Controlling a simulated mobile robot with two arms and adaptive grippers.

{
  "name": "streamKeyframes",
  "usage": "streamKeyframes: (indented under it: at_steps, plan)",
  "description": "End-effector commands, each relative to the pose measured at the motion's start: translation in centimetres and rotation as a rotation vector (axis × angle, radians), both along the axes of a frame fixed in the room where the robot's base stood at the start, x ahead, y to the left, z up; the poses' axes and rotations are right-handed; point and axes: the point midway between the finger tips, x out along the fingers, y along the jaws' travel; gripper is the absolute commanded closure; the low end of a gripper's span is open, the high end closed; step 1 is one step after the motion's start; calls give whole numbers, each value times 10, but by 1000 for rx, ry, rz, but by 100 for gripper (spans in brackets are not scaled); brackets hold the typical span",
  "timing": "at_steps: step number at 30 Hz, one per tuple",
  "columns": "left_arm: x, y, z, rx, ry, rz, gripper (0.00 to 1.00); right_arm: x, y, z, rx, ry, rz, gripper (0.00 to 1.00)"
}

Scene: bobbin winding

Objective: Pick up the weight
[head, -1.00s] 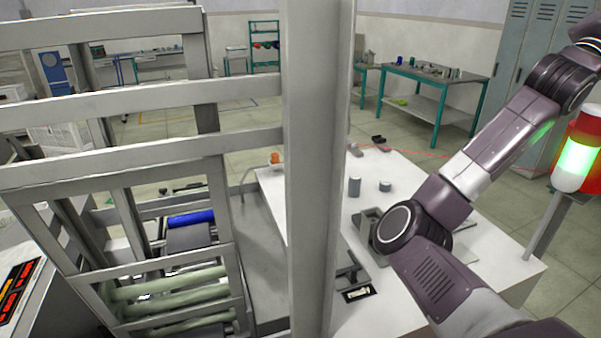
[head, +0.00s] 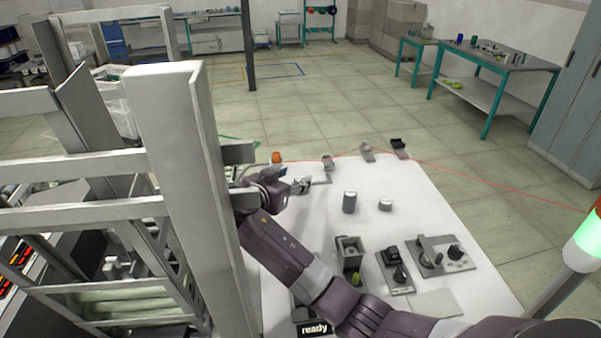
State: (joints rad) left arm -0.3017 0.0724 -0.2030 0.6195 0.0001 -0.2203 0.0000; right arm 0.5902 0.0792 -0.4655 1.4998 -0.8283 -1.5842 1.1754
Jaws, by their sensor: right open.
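Two grey metal cylinders stand upright on the white table, a taller one (head: 349,202) and a shorter one (head: 385,204) to its right. Either could be the weight; I cannot tell which. My right gripper (head: 305,183) is open and empty over the left part of the table, to the left of the taller cylinder and apart from it. Its arm reaches up from the bottom right, and its wrist is next to the grey frame post. My left gripper is not in view.
The tall grey frame post (head: 185,190) stands close left of my right arm. A square grey holder (head: 350,252) and knob panels (head: 443,255) sit on the front of the white table (head: 440,220). An orange thing (head: 277,157) and small brackets line its back edge.

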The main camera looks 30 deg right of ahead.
Motion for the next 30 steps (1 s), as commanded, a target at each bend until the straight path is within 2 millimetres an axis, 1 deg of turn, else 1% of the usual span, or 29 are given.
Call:
streamKeyframes:
  at_steps: [1,2,5,11,15,18,21,25,30]
  plan:
    - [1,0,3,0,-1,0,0,-7,8,-10,-4,28,1,55]
    - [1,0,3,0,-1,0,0,-10,12,-14,-6,38,0,55]
    - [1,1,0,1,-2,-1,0,-12,13,-24,-11,54,-3,55]
    - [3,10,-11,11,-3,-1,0,0,-3,-35,-10,54,-5,55]
    - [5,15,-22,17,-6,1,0,13,-14,-44,-12,54,-5,55]
    - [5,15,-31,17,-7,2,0,24,-23,-51,-11,52,-5,55]
    - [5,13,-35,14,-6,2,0,30,-32,-54,-11,53,-3,55]
    - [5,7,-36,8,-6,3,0,34,-36,-55,-9,54,-1,55]
    - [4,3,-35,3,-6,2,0,34,-36,-55,-9,54,-1,55]
